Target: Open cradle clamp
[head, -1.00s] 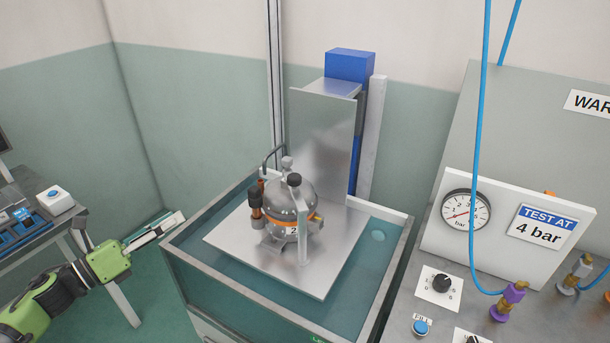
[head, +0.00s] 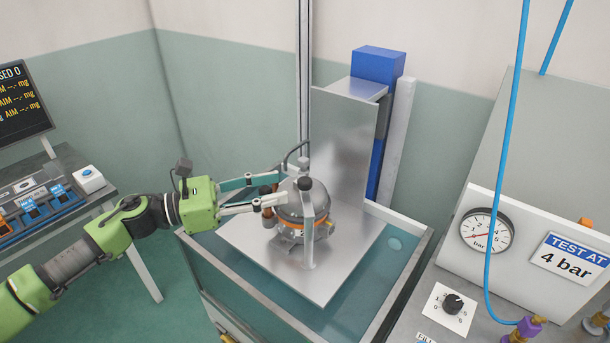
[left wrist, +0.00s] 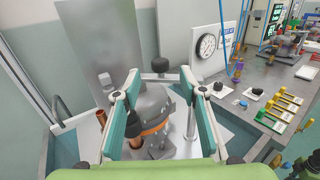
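The compressor (head: 292,209), a grey dome with an orange band, sits on a metal plate (head: 245,244) over the tank. The cradle clamp (head: 308,232) is a pale upright bar with a black knob (head: 305,184) at its top, beside the dome. The knob also shows in the left wrist view (left wrist: 160,65). My left gripper (head: 280,188) reaches in from the left with its fingers spread, close to the compressor's top. In the left wrist view the compressor (left wrist: 152,104) and knob appear between the open fingers (left wrist: 160,82); contact cannot be told. My right gripper is out of view.
The water tank (head: 410,270) surrounds the plate, with a tall metal panel (head: 345,145) behind. Copper-coloured stubs (left wrist: 110,128) stand beside the compressor. A gauge panel (head: 535,235) with a blue hose (head: 512,150) is at right, a bench (head: 72,205) at left.

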